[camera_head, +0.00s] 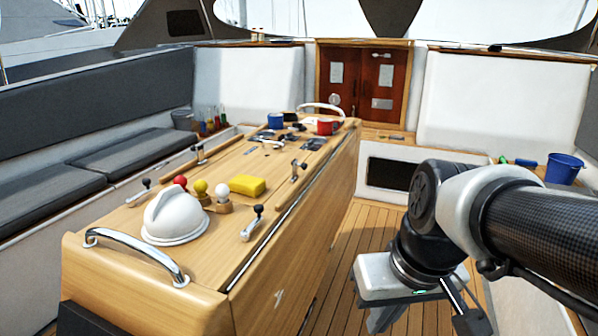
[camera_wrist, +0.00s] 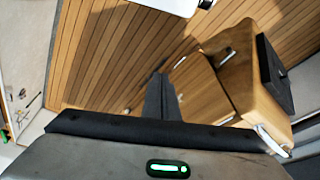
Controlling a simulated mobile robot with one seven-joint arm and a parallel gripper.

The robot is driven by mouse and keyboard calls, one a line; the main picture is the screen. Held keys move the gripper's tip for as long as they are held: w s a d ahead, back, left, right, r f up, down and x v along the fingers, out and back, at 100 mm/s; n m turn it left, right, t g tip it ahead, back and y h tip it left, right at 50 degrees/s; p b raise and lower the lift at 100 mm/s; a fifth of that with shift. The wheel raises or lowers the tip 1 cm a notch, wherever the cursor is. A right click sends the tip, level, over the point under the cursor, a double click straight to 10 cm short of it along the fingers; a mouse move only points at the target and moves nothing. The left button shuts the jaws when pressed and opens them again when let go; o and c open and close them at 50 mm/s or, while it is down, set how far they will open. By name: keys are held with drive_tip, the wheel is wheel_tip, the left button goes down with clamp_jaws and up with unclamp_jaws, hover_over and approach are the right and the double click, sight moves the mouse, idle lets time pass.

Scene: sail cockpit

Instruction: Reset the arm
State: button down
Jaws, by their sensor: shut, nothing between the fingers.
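My gripper (camera_wrist: 161,90) is shut and empty in the wrist view, its fingers together above the wooden deck. In the head view the arm comes in from the right. There the gripper body hangs low at the right of the wooden cockpit table, apart from it, and the fingertips are cut off by the bottom edge. The wooden table (camera_head: 330,190) stands in the middle; part of it also shows at the right of the wrist view (camera_wrist: 205,92).
On the table are a white dome (camera_head: 172,216), red, yellow and white balls, a yellow sponge (camera_head: 247,186), and blue and red mugs. A chrome handle (camera_head: 135,248) is at its near end. A blue bucket (camera_head: 563,168) stands right. The deck (camera_head: 365,235) beside the table is clear.

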wheel_tip(320, 180, up, 24)
drive_tip(key=s+d+m+t+h+p, duration=0.1)
drive_tip(key=d+t+p, duration=0.1)
drive_tip(key=p, duration=1.8)
drive_tip(key=shift+s+r+t+p, duration=0.25)
drive_tip(key=shift+s+t+p, duration=0.05)
drive_tip(key=shift+s, duration=0.1)
drive_tip(key=c, duration=2.2)
unclamp_jaws()
drive_tip(key=shift+o, duration=0.4)
drive_tip(key=shift+a, duration=0.15)
